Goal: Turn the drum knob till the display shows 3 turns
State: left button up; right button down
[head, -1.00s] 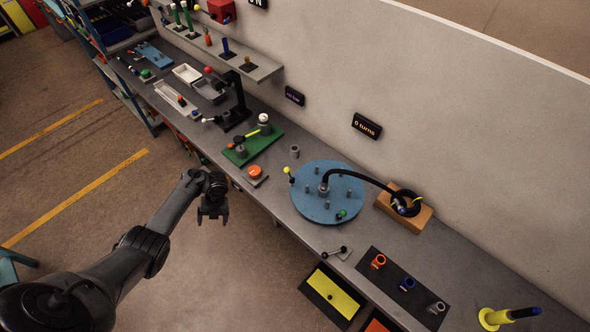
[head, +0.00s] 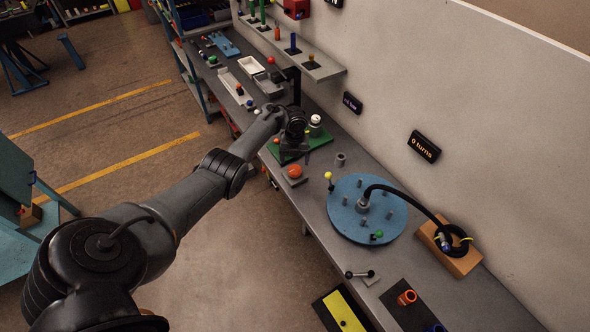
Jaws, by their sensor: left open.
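The blue drum (head: 345,222) is a round disc with several grey pegs, lying flat on the bench. A yellow ball knob (head: 328,175) stands on a short stem at its upper-left edge, and a green ball knob (head: 377,235) sits near its lower edge. I cannot tell from this which one is the drum knob. The black display (head: 424,147) on the wall reads "0 turns". My left gripper (head: 293,157) is open over the green board, left of the drum and apart from both knobs. My arm partly hides it. My right gripper is out of view.
A black hose (head: 410,198) runs from the drum's centre to a wooden block (head: 450,255). A red-orange button (head: 294,171) sits between the green board (head: 318,137) and the drum. A small grey cylinder (head: 340,159) stands behind the drum. A lever (head: 360,274) lies in front.

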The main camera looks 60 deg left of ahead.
aim_at(295, 169)
pick_arm(q)
jog(key=shift+f+b, duration=0.75)
jog(key=shift+f, duration=1.9)
jog(key=c, duration=1.1)
jog(key=shift+o, duration=0.2)
